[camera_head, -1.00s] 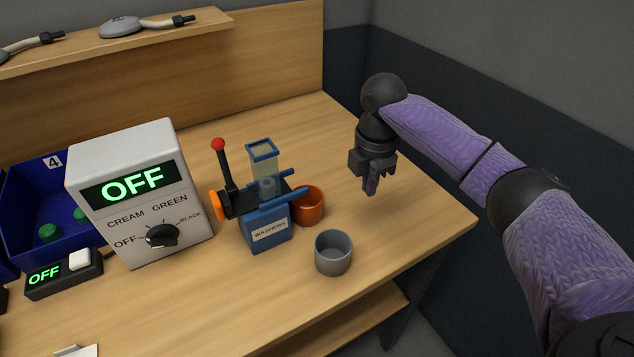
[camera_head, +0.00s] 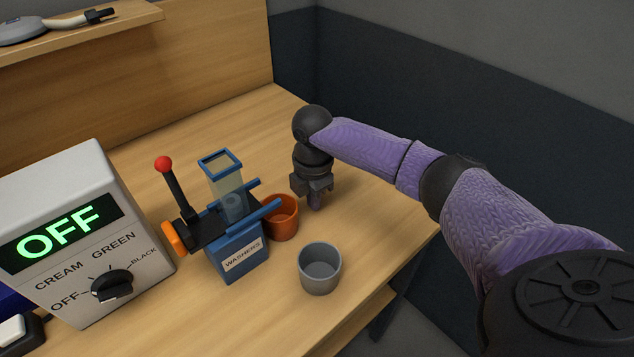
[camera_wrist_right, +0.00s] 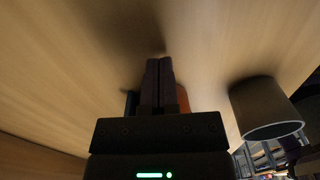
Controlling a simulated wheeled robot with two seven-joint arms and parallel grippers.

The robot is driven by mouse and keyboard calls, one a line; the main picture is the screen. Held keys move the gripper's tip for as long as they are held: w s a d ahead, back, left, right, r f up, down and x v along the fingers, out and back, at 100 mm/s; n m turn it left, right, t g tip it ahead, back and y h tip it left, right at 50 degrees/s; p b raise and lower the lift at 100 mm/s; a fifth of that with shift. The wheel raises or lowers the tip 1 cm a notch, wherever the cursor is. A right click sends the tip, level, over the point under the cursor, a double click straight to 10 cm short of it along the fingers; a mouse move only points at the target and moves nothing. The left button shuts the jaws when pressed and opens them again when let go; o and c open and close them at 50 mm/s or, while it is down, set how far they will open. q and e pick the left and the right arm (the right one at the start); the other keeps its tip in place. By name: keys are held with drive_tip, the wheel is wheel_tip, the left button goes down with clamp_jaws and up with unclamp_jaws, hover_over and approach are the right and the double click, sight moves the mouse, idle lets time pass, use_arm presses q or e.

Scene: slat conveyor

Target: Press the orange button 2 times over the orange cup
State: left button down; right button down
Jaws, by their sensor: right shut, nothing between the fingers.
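The orange button (camera_head: 174,239) is on the left side of the blue washer dispenser (camera_head: 238,254), which has a clear hopper and a lever with a red knob. The orange cup (camera_head: 283,219) stands at the dispenser's right side, partly hidden by a blue rail. My right gripper (camera_head: 316,205) is shut and empty, pointing down just right of and behind the orange cup, apart from the button. In the right wrist view its closed fingers (camera_wrist_right: 158,85) show, with a sliver of orange beside them. My left gripper is not in view.
A grey cup (camera_head: 320,270) stands in front of the orange cup and also shows in the right wrist view (camera_wrist_right: 262,108). A white control box (camera_head: 75,220) reading OFF stands left. A shelf (camera_head: 80,37) runs along the back. The table's right edge is clear.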

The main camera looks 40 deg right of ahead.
sight(291, 210)
drive_tip(key=shift+a+r, duration=0.15)
drive_tip(key=shift+a, duration=1.3)
drive_tip(key=shift+a+r+p, duration=0.3)
drive_tip(key=shift+a+p, duration=0.5)
drive_tip(key=shift+p, duration=0.3)
drive_tip(key=shift+a, duration=0.35)
drive_tip(key=shift+f, duration=0.25)
